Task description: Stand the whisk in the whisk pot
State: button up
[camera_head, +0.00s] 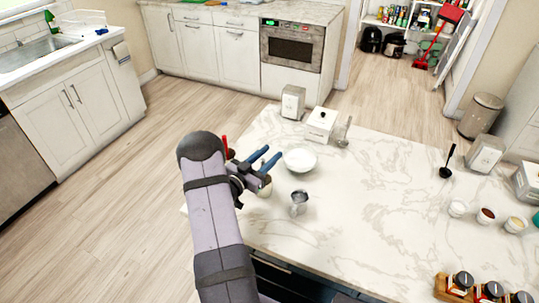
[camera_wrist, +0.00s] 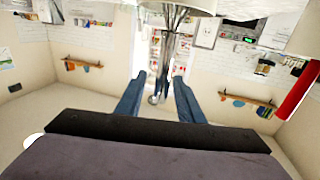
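My gripper (camera_head: 268,160) has two blue fingers held apart over the left end of the marble counter, pointing at the white bowl (camera_head: 300,160). In the wrist view, the gripper (camera_wrist: 158,80) shows with a clear gap between its fingers. A shiny metal thing with long thin parts and a rounded end, probably the whisk (camera_wrist: 172,50), shows in line with that gap. I cannot tell whether the fingers touch it. I cannot make out the whisk in the head view. A small metal vessel (camera_head: 299,203), possibly the whisk pot, stands right of and nearer than the gripper.
A white lidded box (camera_head: 321,124), a grey dispenser (camera_head: 293,102) and a clear glass item (camera_head: 342,131) stand behind the bowl. The counter's middle is clear.

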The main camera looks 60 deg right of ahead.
jog(key=b+v, duration=0.2)
jog(key=v, duration=0.5)
dwell(1.1)
